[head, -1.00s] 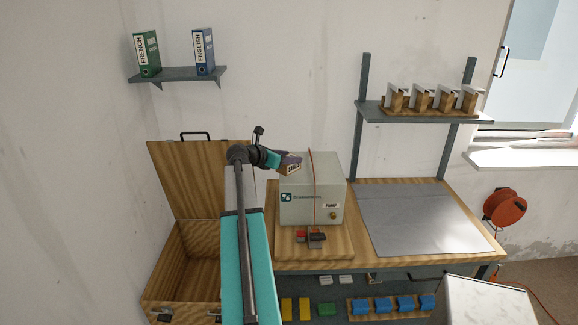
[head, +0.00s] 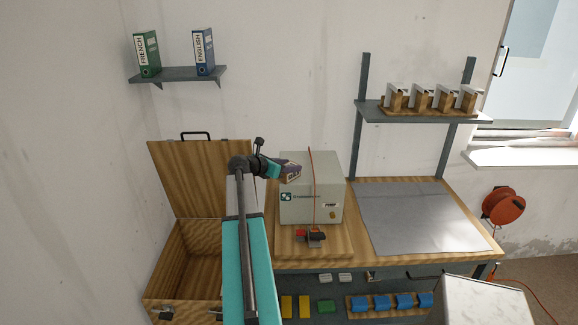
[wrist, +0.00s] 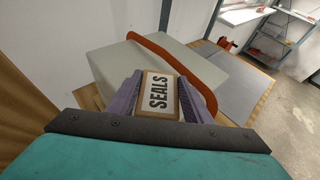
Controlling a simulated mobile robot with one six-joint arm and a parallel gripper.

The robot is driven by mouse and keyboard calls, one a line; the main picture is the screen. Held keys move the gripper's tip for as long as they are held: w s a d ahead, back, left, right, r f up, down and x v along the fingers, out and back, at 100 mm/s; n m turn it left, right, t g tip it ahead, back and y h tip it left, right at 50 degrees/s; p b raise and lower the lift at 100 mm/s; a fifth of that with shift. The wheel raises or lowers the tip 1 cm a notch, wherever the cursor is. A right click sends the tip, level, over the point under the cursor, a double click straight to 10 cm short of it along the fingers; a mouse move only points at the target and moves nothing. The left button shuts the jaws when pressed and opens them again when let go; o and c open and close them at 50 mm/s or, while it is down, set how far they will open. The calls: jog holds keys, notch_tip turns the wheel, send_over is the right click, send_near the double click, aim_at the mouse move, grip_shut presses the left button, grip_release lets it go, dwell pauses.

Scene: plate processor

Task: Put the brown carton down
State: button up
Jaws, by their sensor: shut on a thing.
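The brown carton (wrist: 159,96) carries a white label reading "SEALS" in the wrist view. My gripper (wrist: 153,98) is shut on it, with a purple finger on each side. In the head view, my gripper (head: 287,169) holds the carton (head: 294,173) in front of the upper left of the grey plate processor box (head: 310,205). The carton looks tilted there. I cannot tell whether it touches the box. The fingers hide the carton's sides in the wrist view.
An open wooden chest (head: 183,290) stands at the left. A grey mat (head: 420,218) lies bare on the bench, right of the machine. A red cable (wrist: 190,70) arches close by the gripper. A shelf (head: 425,113) holds several grey-and-wood pieces. Blue blocks (head: 382,303) sit below.

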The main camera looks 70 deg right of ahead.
jog(key=o, duration=1.2)
jog(key=shift+f, duration=0.1)
jog(key=shift+c, duration=0.2)
jog(key=b+v, duration=0.3)
jog(key=v, duration=0.9)
